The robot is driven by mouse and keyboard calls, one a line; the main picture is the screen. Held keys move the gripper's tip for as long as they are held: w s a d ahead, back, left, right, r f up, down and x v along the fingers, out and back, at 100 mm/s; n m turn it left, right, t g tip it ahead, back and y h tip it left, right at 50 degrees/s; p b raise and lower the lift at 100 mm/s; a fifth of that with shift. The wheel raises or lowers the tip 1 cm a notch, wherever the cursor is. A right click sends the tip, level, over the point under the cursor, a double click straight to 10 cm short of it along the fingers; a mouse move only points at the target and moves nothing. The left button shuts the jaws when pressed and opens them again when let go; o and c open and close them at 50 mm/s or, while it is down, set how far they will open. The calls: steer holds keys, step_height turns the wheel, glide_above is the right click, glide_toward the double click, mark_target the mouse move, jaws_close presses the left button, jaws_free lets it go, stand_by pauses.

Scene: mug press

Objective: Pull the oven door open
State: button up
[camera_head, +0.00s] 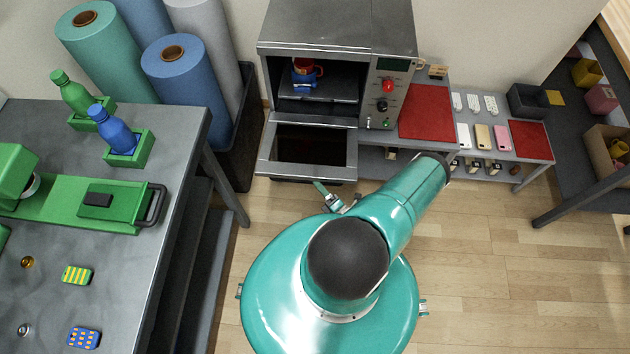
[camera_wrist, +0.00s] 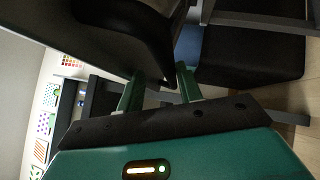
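The oven (camera_head: 338,32) stands against the back wall. Its door (camera_head: 309,150) is folded down in front and lies open, its dark window facing up. A red mug (camera_head: 308,67) with a blue part below it is inside the oven. My gripper (camera_head: 335,197) is just in front of the door's near edge, partly hidden by my arm. In the wrist view, the two green fingers of my gripper (camera_wrist: 160,84) are spread apart. A dark surface lies beyond them; I cannot tell if they touch it.
A grey table (camera_head: 180,110) with bottles and a green press stands at left. Large rolls (camera_head: 180,75) stand behind it. A low shelf with red mats (camera_head: 426,112) and phones is right of the oven. The wooden floor (camera_head: 490,260) at right is clear.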

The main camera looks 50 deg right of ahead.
steer(key=v, duration=1.1)
